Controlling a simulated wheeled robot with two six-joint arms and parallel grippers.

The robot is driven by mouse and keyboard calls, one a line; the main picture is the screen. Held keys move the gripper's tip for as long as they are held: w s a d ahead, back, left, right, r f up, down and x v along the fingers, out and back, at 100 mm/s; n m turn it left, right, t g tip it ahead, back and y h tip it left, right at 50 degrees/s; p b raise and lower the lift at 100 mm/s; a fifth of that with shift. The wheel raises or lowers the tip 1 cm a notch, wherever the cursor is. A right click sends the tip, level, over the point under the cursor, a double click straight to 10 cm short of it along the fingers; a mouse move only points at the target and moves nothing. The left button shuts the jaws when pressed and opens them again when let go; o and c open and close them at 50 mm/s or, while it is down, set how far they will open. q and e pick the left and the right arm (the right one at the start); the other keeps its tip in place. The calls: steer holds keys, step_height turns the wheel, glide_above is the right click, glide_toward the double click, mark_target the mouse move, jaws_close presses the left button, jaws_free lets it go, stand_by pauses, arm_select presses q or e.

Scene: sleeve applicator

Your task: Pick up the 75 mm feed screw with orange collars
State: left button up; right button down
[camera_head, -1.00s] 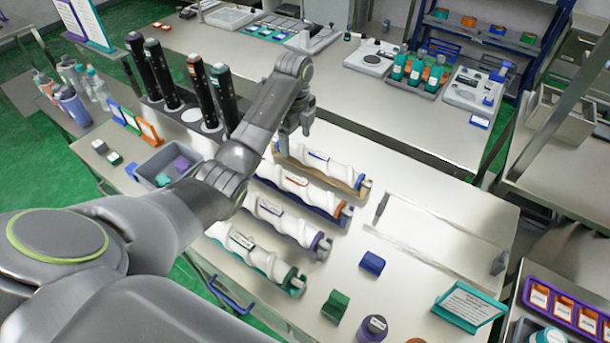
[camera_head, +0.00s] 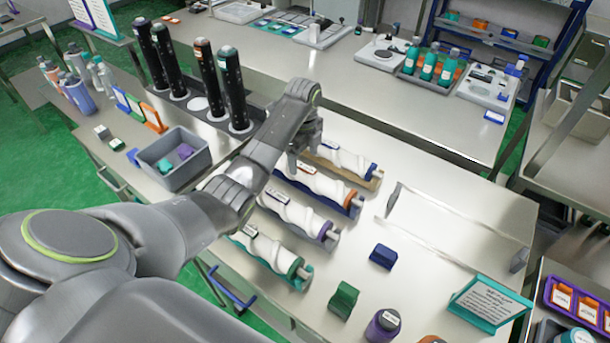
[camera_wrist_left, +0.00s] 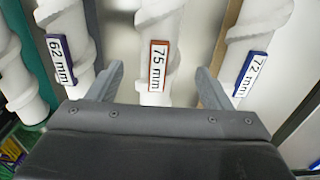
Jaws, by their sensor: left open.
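The 75 mm feed screw (camera_head: 325,182) is white with orange collars and an orange-framed label. It lies second from the back in a row of screws on cradles. In the left wrist view the 75 mm screw (camera_wrist_left: 158,25) runs through the middle, its label reading "75 mm". My left gripper (camera_head: 293,172) is over the left part of this screw. In the wrist view its two open fingers (camera_wrist_left: 160,78) are on either side of the screw, with gaps showing and no contact visible. My right gripper is not in view.
The 72 mm screw (camera_wrist_left: 255,35) with blue label lies on one side, the 62 mm screw (camera_wrist_left: 65,30) on the other, both close to the fingers. A teal-collared screw (camera_head: 268,252) lies nearest. Tall black cylinders (camera_head: 232,85) and a grey bin (camera_head: 200,172) stand left.

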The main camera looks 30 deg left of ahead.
mark_target(305, 169)
arm_select(q)
steer(key=shift+d+f, duration=0.1)
steer(key=shift+f, duration=0.4)
steer(key=f+p, duration=0.1)
steer(key=f, duration=0.2)
steer(key=shift+s+d+f+p, duration=0.2)
steer(key=shift+f+p, duration=0.05)
steer(key=shift+p, duration=0.15)
steer(key=shift+f, duration=0.6)
steer(key=c, duration=1.4)
steer(key=shift+w+r, duration=0.1)
steer(key=shift+c, duration=0.6)
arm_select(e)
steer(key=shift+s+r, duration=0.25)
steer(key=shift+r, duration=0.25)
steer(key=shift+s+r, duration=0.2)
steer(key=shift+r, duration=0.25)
arm_select(q)
steer(key=shift+r, duration=0.1)
